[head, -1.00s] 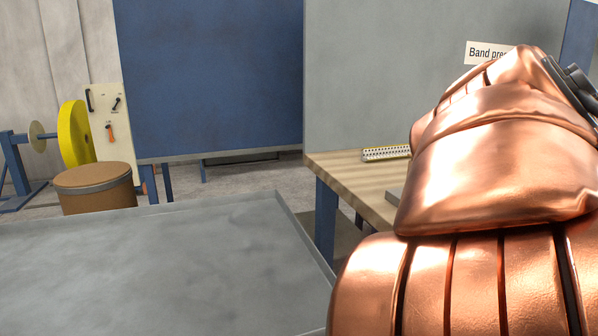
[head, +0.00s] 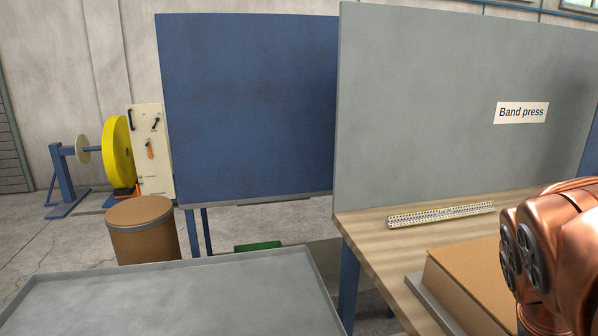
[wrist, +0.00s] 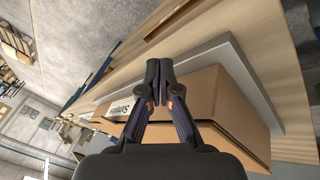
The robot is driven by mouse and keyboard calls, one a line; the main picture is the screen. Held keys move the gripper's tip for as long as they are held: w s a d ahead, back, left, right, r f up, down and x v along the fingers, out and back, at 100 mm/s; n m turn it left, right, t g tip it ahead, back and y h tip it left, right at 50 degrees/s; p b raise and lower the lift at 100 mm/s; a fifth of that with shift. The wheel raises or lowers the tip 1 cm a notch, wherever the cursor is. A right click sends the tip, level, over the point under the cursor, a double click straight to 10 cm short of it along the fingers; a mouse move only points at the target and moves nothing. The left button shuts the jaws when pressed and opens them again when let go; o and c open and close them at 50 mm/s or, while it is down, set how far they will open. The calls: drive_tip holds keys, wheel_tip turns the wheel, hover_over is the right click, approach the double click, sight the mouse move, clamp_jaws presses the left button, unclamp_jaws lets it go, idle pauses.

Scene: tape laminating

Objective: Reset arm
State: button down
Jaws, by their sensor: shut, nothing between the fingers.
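My gripper (wrist: 159,72) is in the wrist view, its two dark fingers drawn together with nothing between them. It is in front of a brown cardboard box (wrist: 205,100) with a white printed label, which it partly covers in that view. I cannot tell the gap between the fingers and the box. In the head view my copper-coloured arm stands at the right edge, and the gripper itself does not show. The box (head: 470,270) is there too, partly hidden behind my arm.
The box is by a grey plate (head: 428,300) on a wooden table (head: 385,228). A perforated strip (head: 440,214) lies at the table's back. A grey panel labelled "Band press" (head: 521,113) stands behind. A bare grey tray-like surface (head: 180,300) is front left, with a brown drum (head: 142,232) beyond.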

drive_tip(key=s+a+r+n+g+y+p, duration=0.1)
drive_tip(key=s+a+r+n+y+p, duration=0.1)
drive_tip(key=a+p, duration=0.6)
drive_tip(key=s+a+r+n+g+y+p, duration=0.1)
drive_tip(key=s+a+r+n+y+p, duration=0.2)
drive_tip(key=s+a+p, duration=0.3)
drive_tip(key=a+r+n+p, duration=0.1)
drive_tip(key=a+p, duration=0.1)
drive_tip(key=p, duration=0.1)
drive_tip(key=shift+s+r+g, duration=0.15)
drive_tip(key=shift+s+g, duration=0.15)
drive_tip(key=shift+a, duration=0.1)
